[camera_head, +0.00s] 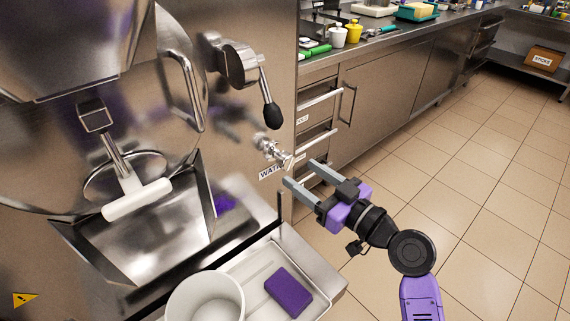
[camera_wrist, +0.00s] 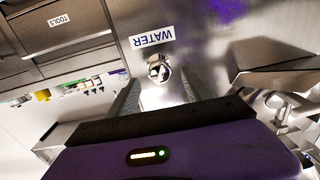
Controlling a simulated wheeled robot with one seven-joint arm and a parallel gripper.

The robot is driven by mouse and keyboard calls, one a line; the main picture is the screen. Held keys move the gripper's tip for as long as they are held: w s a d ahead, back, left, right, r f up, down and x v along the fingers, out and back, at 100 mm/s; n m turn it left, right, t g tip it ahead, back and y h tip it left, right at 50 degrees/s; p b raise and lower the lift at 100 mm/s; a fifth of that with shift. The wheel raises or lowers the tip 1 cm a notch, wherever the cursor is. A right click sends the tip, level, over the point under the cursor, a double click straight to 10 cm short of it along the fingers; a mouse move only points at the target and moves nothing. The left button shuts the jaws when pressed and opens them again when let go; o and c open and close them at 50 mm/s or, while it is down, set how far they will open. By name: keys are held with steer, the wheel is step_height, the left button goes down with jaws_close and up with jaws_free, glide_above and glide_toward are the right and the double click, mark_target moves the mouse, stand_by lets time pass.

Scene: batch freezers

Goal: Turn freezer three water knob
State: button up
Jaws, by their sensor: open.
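The water knob (camera_head: 272,149) is a small shiny metal tap on the freezer's front face, beside a WATER label (camera_head: 271,172) that is partly covered. In the wrist view the knob (camera_wrist: 159,72) shows ahead of my gripper, near the upside-down WATER label (camera_wrist: 152,37). My gripper (camera_head: 301,175) is open, with its fingers pointing at the knob from the right. In the wrist view my gripper's fingers (camera_wrist: 160,94) lie on either side below the knob. I cannot tell whether a finger touches it.
A black-tipped lever (camera_head: 271,115) hangs above the knob. Below are a metal tray (camera_head: 318,300) with a purple sponge (camera_head: 288,291) and a white bucket (camera_head: 206,299). Drawers with bar handles (camera_head: 320,100) stand behind my gripper. The tiled floor (camera_head: 480,190) at right is clear.

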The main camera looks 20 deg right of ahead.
mark_target(289, 164)
steer(key=x, duration=0.5)
steer(key=shift+w+a, duration=0.1)
steer(key=shift+w, duration=0.2)
steer(key=shift+c, duration=0.5)
jaws_close()
steer(key=shift+m, duration=0.4)
steer(key=m+p, duration=0.1)
steer(key=m, duration=0.4)
steer(key=shift+a+r+m, duration=0.1)
steer(key=shift+m, duration=0.2)
steer(key=m+p, duration=0.2)
steer(key=m, duration=0.4)
steer(key=shift+t+p, duration=0.3)
steer(key=shift+m, duration=0.4)
